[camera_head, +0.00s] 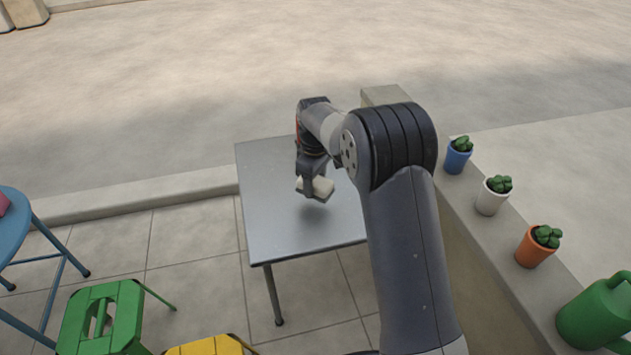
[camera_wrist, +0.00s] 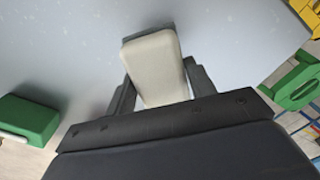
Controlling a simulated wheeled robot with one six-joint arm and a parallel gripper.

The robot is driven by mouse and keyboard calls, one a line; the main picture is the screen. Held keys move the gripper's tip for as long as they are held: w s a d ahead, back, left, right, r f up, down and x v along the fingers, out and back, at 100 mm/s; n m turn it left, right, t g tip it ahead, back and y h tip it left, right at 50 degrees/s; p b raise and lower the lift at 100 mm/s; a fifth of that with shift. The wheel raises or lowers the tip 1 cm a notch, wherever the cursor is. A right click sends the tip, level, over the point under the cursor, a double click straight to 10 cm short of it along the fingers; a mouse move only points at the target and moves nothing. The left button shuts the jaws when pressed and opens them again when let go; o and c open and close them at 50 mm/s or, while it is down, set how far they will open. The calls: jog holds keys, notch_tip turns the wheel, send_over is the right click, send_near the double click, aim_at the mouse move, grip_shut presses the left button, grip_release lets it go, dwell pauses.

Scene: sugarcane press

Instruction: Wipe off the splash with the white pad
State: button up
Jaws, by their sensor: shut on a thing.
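My gripper (camera_head: 312,180) is shut on the white pad (camera_head: 322,188), a cream-white rounded block. The pad also shows between both fingers in the wrist view (camera_wrist: 157,68). The gripper points down over the grey metal table (camera_head: 270,222). A shadow lies on the tabletop just below the pad, and the pad looks a little above the surface. I cannot make out a splash in either view. My arm hides the table's right part.
A low wall on the right carries a blue pot (camera_head: 456,160), a white pot (camera_head: 490,202), an orange pot (camera_head: 532,250) and a green watering can (camera_head: 597,312). A green stool (camera_head: 100,318), a yellow stool (camera_head: 210,347) and a blue table (camera_head: 12,225) stand front left.

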jog(key=shift+r+p, duration=1.1)
jog(key=shift+r, duration=0.5)
